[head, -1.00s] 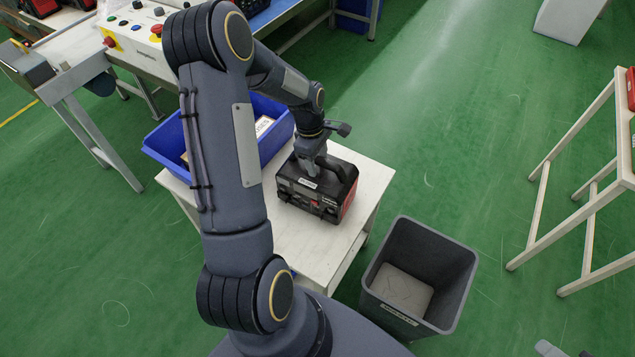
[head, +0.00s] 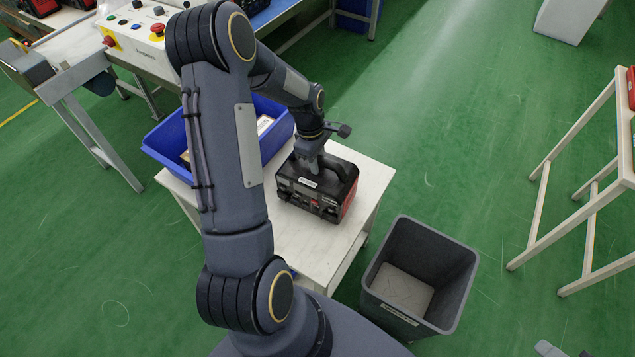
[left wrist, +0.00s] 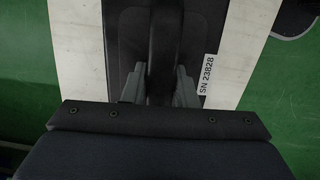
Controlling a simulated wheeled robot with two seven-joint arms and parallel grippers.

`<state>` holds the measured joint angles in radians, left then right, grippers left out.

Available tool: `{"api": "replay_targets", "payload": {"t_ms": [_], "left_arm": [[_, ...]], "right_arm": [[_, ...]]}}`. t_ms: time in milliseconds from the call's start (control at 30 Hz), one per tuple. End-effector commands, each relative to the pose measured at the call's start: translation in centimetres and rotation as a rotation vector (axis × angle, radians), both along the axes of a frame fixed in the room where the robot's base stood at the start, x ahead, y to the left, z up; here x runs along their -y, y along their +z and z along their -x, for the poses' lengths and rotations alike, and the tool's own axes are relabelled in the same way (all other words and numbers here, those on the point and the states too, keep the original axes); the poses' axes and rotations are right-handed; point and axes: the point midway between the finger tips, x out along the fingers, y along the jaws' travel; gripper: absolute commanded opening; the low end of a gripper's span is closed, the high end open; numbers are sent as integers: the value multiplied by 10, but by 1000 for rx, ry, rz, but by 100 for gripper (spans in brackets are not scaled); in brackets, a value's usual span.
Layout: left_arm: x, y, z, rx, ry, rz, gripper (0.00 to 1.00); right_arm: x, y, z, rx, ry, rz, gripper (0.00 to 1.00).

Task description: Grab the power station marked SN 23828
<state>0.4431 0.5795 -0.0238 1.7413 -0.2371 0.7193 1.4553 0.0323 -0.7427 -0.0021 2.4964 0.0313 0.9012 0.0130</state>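The power station (head: 318,190) is a black and red box with a top handle and a white label, standing on a small white table. In the left wrist view its label reads SN 23828 (left wrist: 207,74), beside the dark handle (left wrist: 166,45). My left gripper (head: 313,164) is over it, pointing down. In the left wrist view the fingers of my left gripper (left wrist: 160,85) lie on both sides of the handle, close against it, and appear shut on it. A small part of my right gripper (head: 562,350) shows at the bottom right edge; its fingers cannot be made out.
A blue bin (head: 270,108) stands on the white table (head: 362,190) behind and left of the power station. A grey open bin (head: 455,262) stands on the floor to the right. A wooden rack (head: 590,185) is at the far right. Green floor between is clear.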

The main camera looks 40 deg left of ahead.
Motion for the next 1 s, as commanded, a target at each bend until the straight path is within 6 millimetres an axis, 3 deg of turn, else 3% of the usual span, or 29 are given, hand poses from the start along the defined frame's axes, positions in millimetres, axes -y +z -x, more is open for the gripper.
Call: {"api": "replay_targets", "payload": {"t_ms": [33,200,1000], "left_arm": [[0,0,0,0,0,0,19],[0,0,0,0,0,0,0],[0,0,0,-1,-1,0,0]], "right_arm": [[0,0,0,0,0,0,36],[0,0,0,0,0,0,36],[0,0,0,0,0,0,36]]}}
